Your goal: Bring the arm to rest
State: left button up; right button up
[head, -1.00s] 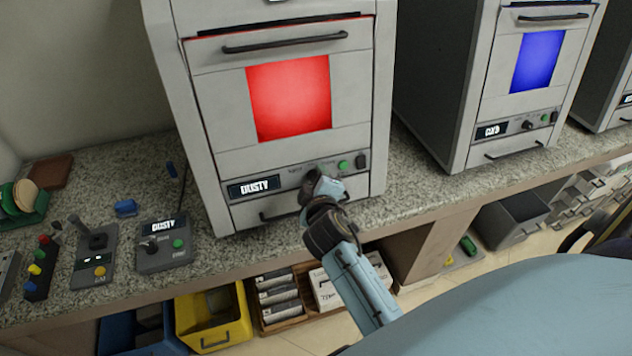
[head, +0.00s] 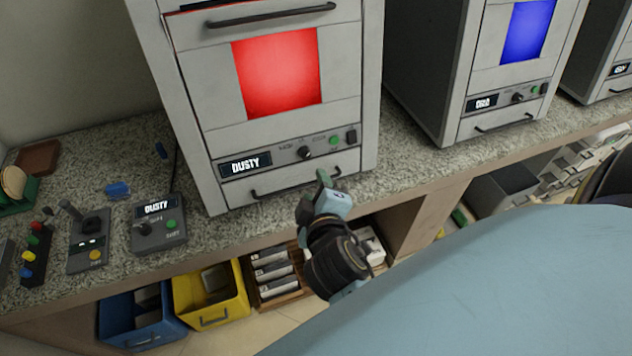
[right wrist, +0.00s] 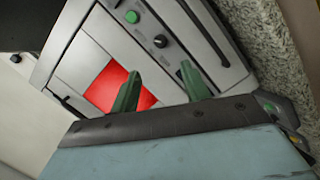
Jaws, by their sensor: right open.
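My right arm reaches up in the middle of the head view. Its gripper (head: 312,190) is in front of the lower part of the furnace with the red window (head: 278,72). In the right wrist view two green fingers (right wrist: 160,88) stand apart with nothing between them. The furnace's panel, with a dark knob, a green button and a black switch, shows beyond the fingers. The furnace display (head: 245,165) reads DUSTY. My left gripper is not in view.
A second furnace with a blue window (head: 528,32) stands to the right. Control boxes (head: 158,222) sit on the speckled counter at left. A yellow bin (head: 212,318) and a blue bin (head: 128,338) are below the counter. The counter edge runs close to my right gripper.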

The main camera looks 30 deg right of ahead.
jog(key=shift+s, duration=0.1)
dwell(0.5)
jog(key=s+a+f+g+y, duration=0.2)
jog(key=s+a+f, duration=0.1)
jog(key=f, duration=0.7)
jog(key=s+a+f+g+y, duration=0.1)
jog(key=s+a+f+y, duration=0.15)
jog(key=f, duration=0.75)
jog(key=s+a+f+g+y, duration=0.1)
jog(key=s+a+f+g, duration=0.15)
jog(key=f, duration=0.75)
jog(key=s+d+f+m+g+b, duration=0.1)
jog(key=s+d+f+m+g, duration=0.1)
jog(key=s+d+f, duration=0.3)
jog(key=s+d+f+m+g, duration=0.3)
jog(key=s+f, duration=1)
jog(key=s, duration=0.7)
jog(key=shift+d+f+g+b, duration=0.15)
jog(key=shift+d+g+b, duration=0.25)
jog(key=shift+d+g, duration=0.4)
jog(key=shift+s+y, duration=0.15)
jog(key=shift+y, duration=0.1)
